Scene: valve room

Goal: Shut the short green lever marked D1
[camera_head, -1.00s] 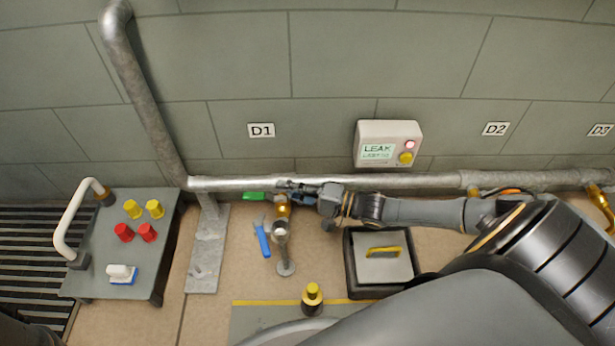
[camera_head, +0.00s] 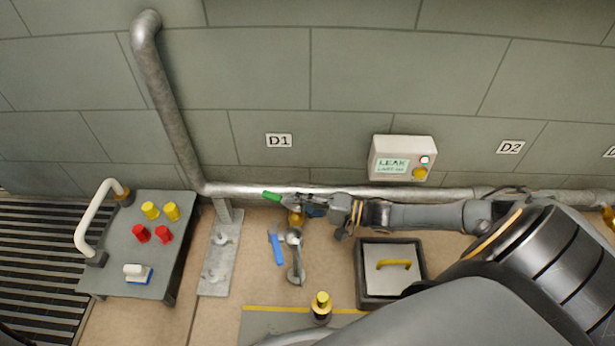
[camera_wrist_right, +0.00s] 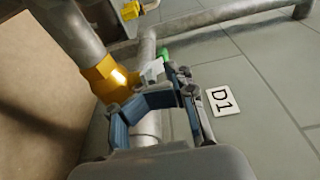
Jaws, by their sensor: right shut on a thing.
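The short green lever (camera_head: 271,196) shows its green end at the pipe below the D1 sign (camera_head: 278,140). A bit of green also shows in the right wrist view (camera_wrist_right: 163,53), just past the fingers. My right gripper (camera_head: 300,203) is at the valve, shut on the lever; its fingers hide most of the lever's shank. The brass valve body (camera_wrist_right: 112,78) is beside the fingers in the wrist view, and a little of it shows under the gripper in the head view. The lever lies roughly along the pipe, slightly tilted. My left gripper is not in view.
The grey pipe (camera_head: 240,188) runs along the wall. A leak box (camera_head: 402,158) with a lit red lamp hangs right of D1. A cart (camera_head: 150,230) with caps stands left; a yellow-handled box (camera_head: 393,288) sits right.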

